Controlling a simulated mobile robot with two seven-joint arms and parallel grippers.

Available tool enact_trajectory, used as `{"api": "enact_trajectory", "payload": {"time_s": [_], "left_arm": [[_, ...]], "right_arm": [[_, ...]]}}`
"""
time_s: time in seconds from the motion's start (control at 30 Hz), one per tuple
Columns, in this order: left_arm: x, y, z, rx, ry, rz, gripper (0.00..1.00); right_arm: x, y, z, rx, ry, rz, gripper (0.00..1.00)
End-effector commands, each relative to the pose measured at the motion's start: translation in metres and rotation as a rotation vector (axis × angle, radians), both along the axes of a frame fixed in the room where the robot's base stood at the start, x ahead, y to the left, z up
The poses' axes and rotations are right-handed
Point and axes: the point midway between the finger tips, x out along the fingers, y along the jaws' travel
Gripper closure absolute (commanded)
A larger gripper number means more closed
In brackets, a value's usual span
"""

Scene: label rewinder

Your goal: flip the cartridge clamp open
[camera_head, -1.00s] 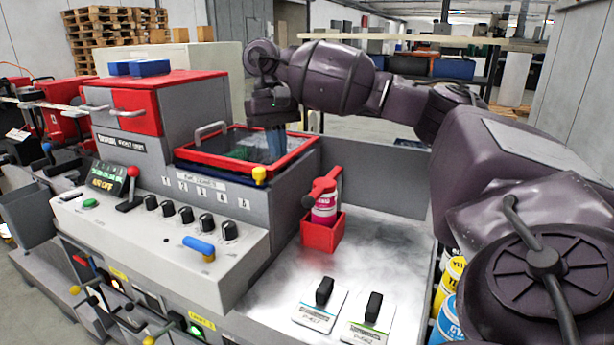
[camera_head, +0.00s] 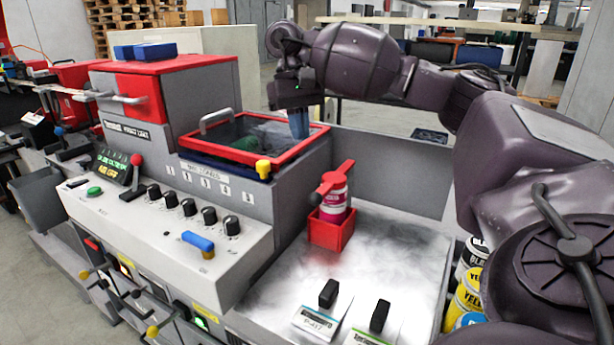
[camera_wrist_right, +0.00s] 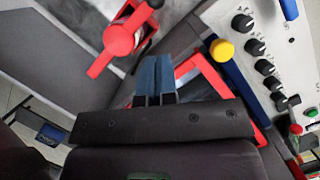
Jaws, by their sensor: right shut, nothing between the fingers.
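The cartridge clamp (camera_head: 335,182) is a red bar with a round hub, lying across the top of a magenta-and-white cartridge (camera_head: 335,198). The cartridge stands in a red holder (camera_head: 330,233) on the grey worktop. In the right wrist view the clamp (camera_wrist_right: 118,40) is at the upper left, to the left of my fingers. My right gripper (camera_head: 299,126) is shut and empty, its blue fingers pointing down near the right end of the red-framed bin, behind and left of the clamp and apart from it. The fingers also show in the right wrist view (camera_wrist_right: 155,78). My left gripper is out of view.
The red-framed bin (camera_head: 297,152) has a yellow knob (camera_head: 263,168) at its front corner. The control panel (camera_head: 150,225) with dials and a blue handle (camera_head: 198,241) is left of the worktop. Two black-handled blocks stand in front. The worktop around the holder is clear.

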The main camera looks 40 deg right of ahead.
Motion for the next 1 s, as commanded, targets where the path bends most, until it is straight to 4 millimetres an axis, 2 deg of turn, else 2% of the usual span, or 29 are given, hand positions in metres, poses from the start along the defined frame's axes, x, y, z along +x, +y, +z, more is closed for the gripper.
{"api": "enact_trajectory", "payload": {"time_s": [0.27,0.4,0.7,1.0], "left_arm": [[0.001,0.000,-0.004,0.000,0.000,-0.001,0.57],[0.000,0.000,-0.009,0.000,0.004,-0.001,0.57],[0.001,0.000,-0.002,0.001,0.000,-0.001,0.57],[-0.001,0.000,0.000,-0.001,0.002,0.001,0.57]], "right_arm": [[-0.003,0.001,-0.013,0.000,0.003,0.000,1.00],[-0.008,0.002,-0.029,0.002,0.005,0.000,1.00],[-0.022,0.006,-0.072,-0.001,0.003,0.000,1.00],[-0.028,0.009,-0.095,-0.001,0.001,0.000,1.00]]}}
